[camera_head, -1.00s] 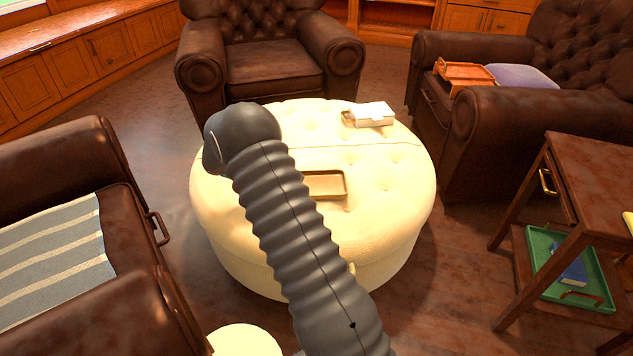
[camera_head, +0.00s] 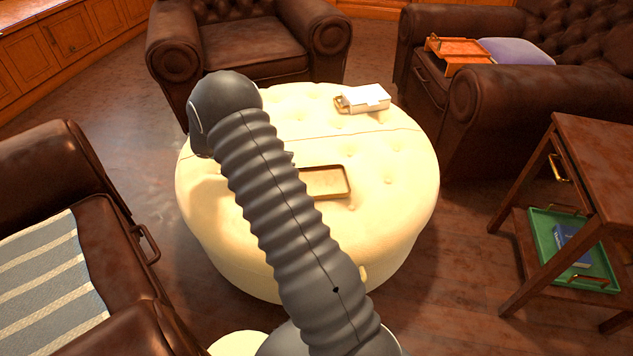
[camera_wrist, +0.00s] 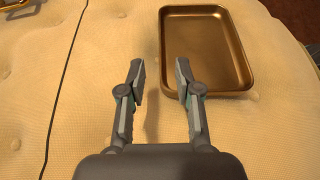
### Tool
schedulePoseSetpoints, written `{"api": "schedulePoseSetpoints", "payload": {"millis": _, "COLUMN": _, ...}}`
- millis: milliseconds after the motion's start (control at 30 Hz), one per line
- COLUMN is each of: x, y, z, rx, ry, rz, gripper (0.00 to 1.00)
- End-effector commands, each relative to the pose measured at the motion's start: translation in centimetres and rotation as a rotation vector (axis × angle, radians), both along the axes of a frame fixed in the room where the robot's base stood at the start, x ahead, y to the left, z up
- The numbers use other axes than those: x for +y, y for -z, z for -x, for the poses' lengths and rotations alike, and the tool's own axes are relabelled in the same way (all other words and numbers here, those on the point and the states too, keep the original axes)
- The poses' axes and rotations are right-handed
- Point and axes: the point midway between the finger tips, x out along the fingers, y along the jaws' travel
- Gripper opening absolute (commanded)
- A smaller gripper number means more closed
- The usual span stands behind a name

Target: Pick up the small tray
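The small tray (camera_head: 333,194) is a shallow, brass-coloured rectangle lying flat on the round cream tufted ottoman (camera_head: 400,200). My arm hides its left end in the head view. In the wrist view the small tray (camera_wrist: 207,14) shows nearly whole and empty, at the upper right. My gripper (camera_wrist: 160,66) is open with nothing between its two fingers. The right finger overlaps the tray's near left edge in the picture; I cannot tell whether it touches. The left finger is over bare ottoman. In the head view the fingers are mostly hidden behind my arm.
A white box on a small tray (camera_head: 364,99) sits at the ottoman's far side. Brown armchairs (camera_head: 255,50) surround it. An orange tray (camera_head: 462,52) rests on the right armchair. A side table (camera_head: 590,165) at right holds a green tray (camera_head: 548,257) with a blue book.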

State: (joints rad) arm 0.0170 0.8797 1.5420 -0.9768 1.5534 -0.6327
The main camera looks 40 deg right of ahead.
Motion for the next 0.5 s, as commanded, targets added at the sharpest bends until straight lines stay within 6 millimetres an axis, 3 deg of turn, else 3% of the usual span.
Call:
{"api": "schedulePoseSetpoints", "payload": {"millis": 200, "x": -2.7, "y": 1.2, "z": 1.4, "rx": 0.001, "ry": 0.000, "rz": 0.000, "gripper": 0.33}}
{"api": "schedulePoseSetpoints", "payload": {"millis": 500, "x": -3.9, "y": 1.7, "z": 2.0, "rx": -0.001, "ry": -0.004, "rz": 0.000, "gripper": 0.33}}
